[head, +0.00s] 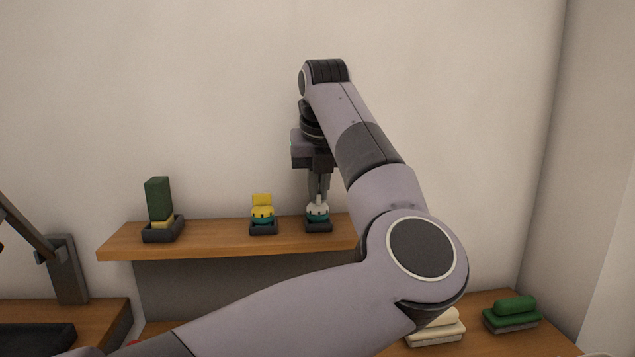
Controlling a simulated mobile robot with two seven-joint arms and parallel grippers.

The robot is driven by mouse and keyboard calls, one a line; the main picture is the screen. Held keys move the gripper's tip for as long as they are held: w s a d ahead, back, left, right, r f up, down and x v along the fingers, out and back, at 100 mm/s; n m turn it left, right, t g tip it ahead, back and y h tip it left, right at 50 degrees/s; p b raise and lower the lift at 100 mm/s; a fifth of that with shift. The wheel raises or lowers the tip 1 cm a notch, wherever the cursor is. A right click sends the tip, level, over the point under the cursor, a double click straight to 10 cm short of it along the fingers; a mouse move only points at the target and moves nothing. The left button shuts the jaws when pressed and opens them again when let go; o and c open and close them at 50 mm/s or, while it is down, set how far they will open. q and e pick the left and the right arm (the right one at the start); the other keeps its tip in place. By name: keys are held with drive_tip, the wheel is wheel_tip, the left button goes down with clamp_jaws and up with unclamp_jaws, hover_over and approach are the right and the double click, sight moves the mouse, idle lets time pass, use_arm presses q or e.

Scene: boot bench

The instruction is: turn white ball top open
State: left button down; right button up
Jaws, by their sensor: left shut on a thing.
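The white ball (318,212) sits in a small dark tray on the wooden shelf, its top white and its lower part teal. My left gripper (318,198) points straight down from above and is shut on the white top of the ball. The fingers hide part of the top, so I cannot tell how far it is turned. My right gripper is not in view.
A yellow-topped ball (263,214) with a raised yellow flap stands left of it in its own tray. A dark green block (158,198) stands at the shelf's left. Cream (436,328) and green (513,313) brushes lie on the bench below. My arm hides the shelf's right part.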

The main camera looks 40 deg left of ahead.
use_arm(q)
drive_tip(key=shift+n, duration=0.6)
drive_tip(key=c, duration=1.2)
unclamp_jaws()
drive_tip(key=shift+r, duration=0.1)
drive_tip(key=v, duration=0.7)
drive_tip(key=shift+w+d, duration=0.1)
